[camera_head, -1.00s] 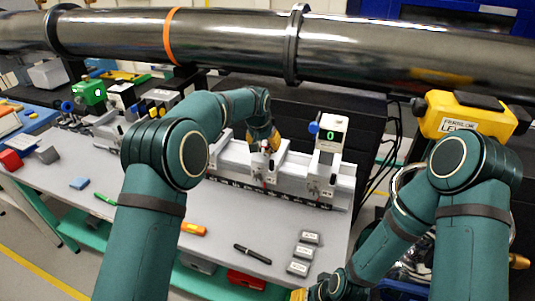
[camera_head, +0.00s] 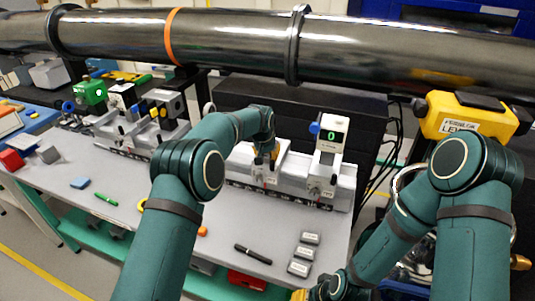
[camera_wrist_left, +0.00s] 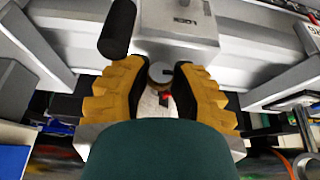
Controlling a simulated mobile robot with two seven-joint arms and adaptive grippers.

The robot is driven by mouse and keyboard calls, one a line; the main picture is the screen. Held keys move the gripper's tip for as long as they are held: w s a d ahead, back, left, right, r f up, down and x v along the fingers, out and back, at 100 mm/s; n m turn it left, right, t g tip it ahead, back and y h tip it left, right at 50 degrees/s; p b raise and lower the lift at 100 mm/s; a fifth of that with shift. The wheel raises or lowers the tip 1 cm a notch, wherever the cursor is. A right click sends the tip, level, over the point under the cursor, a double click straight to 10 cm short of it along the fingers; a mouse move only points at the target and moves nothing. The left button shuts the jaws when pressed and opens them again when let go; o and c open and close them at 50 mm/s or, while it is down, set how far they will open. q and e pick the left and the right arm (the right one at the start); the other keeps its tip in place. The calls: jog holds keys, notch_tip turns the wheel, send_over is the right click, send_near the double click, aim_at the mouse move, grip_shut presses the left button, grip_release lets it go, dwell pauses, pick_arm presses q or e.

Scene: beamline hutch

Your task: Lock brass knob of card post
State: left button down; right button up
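The card post (camera_head: 243,160) is a pale grey carriage on the rail, partly hidden behind my left gripper. In the left wrist view its grey block (camera_wrist_left: 185,22) bears an upside-down label that seems to read LOCK. A small round brass-grey knob (camera_wrist_left: 160,72) sits below that block. My left gripper (camera_head: 274,155) is at the front of the post. In the wrist view its yellow fingers (camera_wrist_left: 161,78) stand apart on both sides of the knob, with narrow gaps visible; contact cannot be told. My right gripper (camera_head: 299,295) is low at the bottom edge, mostly cut off.
A post with a green 0 display (camera_head: 333,134) stands right of the card post. Other instruments (camera_head: 125,98) stand on the left rail. A black pen (camera_head: 253,254) and several grey blocks (camera_head: 304,253) lie on the bench front. A large pipe (camera_head: 230,40) runs behind.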

dwell(0.3)
pick_arm(q)
jog(key=shift+y, duration=0.7)
jog(key=c, duration=0.8)
grip_release()
jog(key=shift+o, duration=0.2)
jog(key=v, duration=1.2)
jog(key=shift+s, duration=0.15)
jog(key=shift+f, duration=0.1)
